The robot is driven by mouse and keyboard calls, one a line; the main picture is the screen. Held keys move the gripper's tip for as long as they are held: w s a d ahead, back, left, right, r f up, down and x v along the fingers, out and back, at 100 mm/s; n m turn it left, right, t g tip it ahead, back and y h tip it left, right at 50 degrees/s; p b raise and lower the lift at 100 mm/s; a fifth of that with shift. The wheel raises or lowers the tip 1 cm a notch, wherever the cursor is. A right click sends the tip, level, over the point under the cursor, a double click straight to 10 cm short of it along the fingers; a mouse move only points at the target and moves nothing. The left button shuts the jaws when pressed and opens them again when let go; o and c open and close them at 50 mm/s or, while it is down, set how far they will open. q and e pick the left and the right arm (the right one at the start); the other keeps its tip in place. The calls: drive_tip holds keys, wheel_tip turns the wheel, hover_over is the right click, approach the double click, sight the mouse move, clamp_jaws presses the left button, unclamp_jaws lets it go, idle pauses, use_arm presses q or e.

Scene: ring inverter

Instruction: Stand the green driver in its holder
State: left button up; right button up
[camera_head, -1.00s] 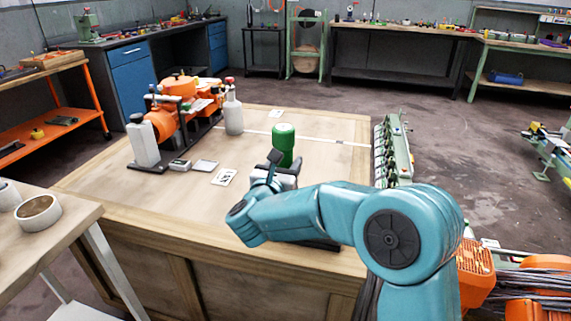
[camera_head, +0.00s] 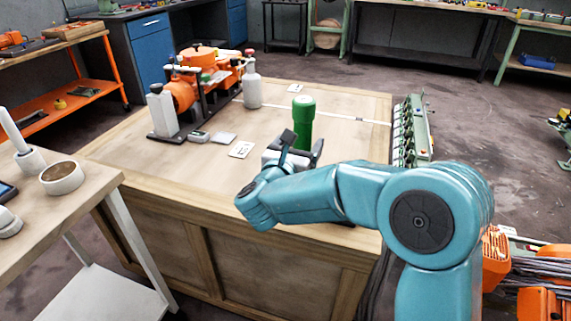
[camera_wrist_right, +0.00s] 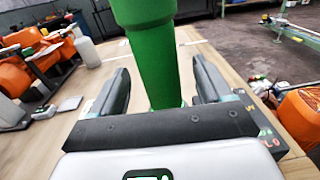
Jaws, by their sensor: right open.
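The green driver (camera_head: 303,122) stands upright near the front right of the wooden workbench, its thicker green end on top. Its lower part is hidden behind my right gripper (camera_head: 295,154). In the right wrist view the driver (camera_wrist_right: 153,55) rises between the two dark fingers of my right gripper (camera_wrist_right: 162,88). The fingers are spread, one on each side, with gaps to the driver. The driver's lower end is hidden behind the gripper's front plate, so I cannot tell what it rests on. I cannot make out its holder. My left gripper is not in view.
On the workbench (camera_head: 345,105) stand an orange machine (camera_head: 190,85), a white bottle (camera_head: 252,88) and a white card (camera_head: 241,149). A green rack-like fixture (camera_head: 412,130) lines the right edge. A small side table (camera_head: 95,190) with white rings is at left.

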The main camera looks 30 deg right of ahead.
drive_tip(key=v, duration=1.3)
drive_tip(key=shift+a, duration=0.1)
